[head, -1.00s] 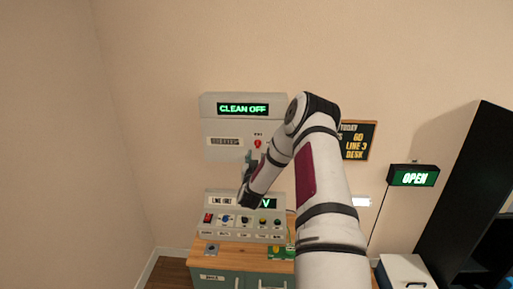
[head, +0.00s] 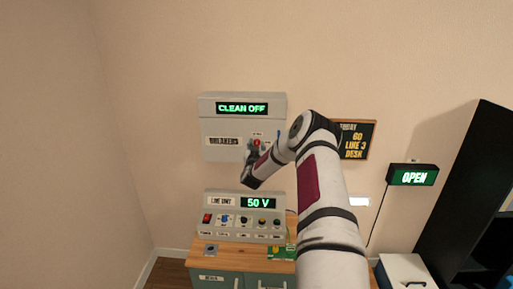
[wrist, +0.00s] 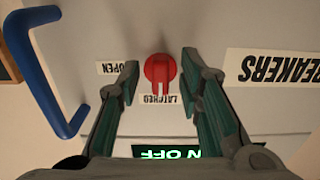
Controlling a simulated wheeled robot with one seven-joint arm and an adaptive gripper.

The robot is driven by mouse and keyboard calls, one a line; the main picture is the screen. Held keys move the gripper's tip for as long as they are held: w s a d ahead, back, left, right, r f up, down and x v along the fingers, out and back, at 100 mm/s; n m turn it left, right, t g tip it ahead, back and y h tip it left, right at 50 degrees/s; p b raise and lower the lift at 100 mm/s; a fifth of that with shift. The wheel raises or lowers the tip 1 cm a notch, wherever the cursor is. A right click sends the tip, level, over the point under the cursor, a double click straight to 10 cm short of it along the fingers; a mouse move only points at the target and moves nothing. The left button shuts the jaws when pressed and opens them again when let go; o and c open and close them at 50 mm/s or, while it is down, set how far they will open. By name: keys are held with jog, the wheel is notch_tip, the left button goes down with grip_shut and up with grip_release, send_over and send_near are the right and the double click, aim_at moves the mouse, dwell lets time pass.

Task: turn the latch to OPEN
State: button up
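The latch (wrist: 160,70) is a red round knob with a short bar on the grey breaker panel (head: 215,125). In the wrist view, which is upside down, its bar points at the LATCHED label (wrist: 160,99). The OPEN label (wrist: 117,68) is beside it to the left. My gripper (wrist: 160,80) is open, with one finger on each side of the latch and a visible gap to each. In the head view the red latch (head: 257,142) shows just above my gripper (head: 253,150). Whether the fingertips touch the panel cannot be told.
A blue handle (wrist: 45,75) sticks out beside the latch. The panel display (head: 242,108) reads CLEAN OFF. Below stands a console (head: 213,231) with knobs and a 50 V display, on a wooden-topped cabinet (head: 225,256). A lit OPEN sign (head: 413,176) is at right.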

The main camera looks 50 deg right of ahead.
grip_shut()
jog(key=shift+m, duration=0.3)
jog(key=m, duration=1.7)
jog(key=shift+r+b, duration=0.1)
jog(key=shift+b, duration=0.3)
jog(key=shift+r+m, duration=0.1)
jog(key=shift+m, duration=0.2)
jog(key=shift+o, duration=0.5)
grip_release()
